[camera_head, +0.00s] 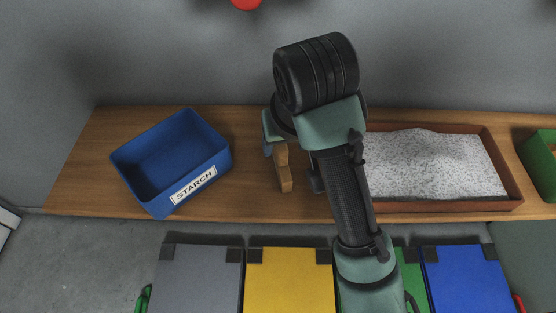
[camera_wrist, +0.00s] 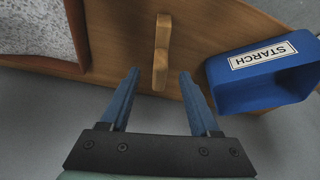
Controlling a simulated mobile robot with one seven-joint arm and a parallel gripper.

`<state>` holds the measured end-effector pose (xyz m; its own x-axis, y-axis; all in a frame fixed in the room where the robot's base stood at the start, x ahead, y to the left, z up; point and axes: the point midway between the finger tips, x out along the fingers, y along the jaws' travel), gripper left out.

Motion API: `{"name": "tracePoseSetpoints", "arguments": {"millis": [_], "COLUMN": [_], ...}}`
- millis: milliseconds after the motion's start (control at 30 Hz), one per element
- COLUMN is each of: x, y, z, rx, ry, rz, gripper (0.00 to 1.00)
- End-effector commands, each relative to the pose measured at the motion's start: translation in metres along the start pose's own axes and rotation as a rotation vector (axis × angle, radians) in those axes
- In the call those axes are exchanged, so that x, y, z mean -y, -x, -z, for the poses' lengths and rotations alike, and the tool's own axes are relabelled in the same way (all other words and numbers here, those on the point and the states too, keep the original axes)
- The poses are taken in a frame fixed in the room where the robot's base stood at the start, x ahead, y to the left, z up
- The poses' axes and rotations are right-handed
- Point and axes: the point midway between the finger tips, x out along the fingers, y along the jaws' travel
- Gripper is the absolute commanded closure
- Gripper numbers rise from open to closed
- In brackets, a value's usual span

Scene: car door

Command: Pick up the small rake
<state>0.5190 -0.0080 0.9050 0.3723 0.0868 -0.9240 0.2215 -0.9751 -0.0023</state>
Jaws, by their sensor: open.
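A small light-wood tool (camera_head: 284,167), which I take to be the small rake, is on the wooden shelf between the blue bin and the tray of granules. It also shows in the wrist view (camera_wrist: 161,50) as a short, pale wooden handle; I cannot make out any tines. My gripper (camera_wrist: 159,73) is open, its two blue fingers spread wide. In the wrist view the near end of the wooden piece appears between the fingertips. Nothing is held, and I cannot tell the height gap. In the head view my arm hides most of my gripper.
The blue STARCH bin (camera_head: 147,181) stands left of the wooden piece. A brown-rimmed tray (camera_head: 509,181) of speckled granules (camera_head: 430,163) lies to the right, with a green bin (camera_head: 541,165) beyond. A grey wall rises behind. Grey, yellow, green and blue panels sit below the shelf's front edge.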

Motion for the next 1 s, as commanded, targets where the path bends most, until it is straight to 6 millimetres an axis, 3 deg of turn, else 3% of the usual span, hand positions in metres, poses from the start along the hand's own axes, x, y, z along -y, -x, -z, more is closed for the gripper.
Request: {"name": "tracePoseSetpoints", "arguments": {"millis": [33, 200, 467, 800, 1000], "x": [0.001, 0.001, 0.000, 0.000, 0.001], "y": [-0.015, -0.037, -0.049, -0.093, -0.097], "z": [-0.003, -0.002, 0.000, 0.002, 0.003], "rx": [0.000, 0.000, 0.000, 0.001, -0.002], "ry": [0.001, 0.002, 0.004, 0.003, 0.003], "rz": [0.001, 0.000, 0.000, -0.001, -0.001], "gripper": [0.38, 0.38, 0.38, 0.38, 0.38]}}
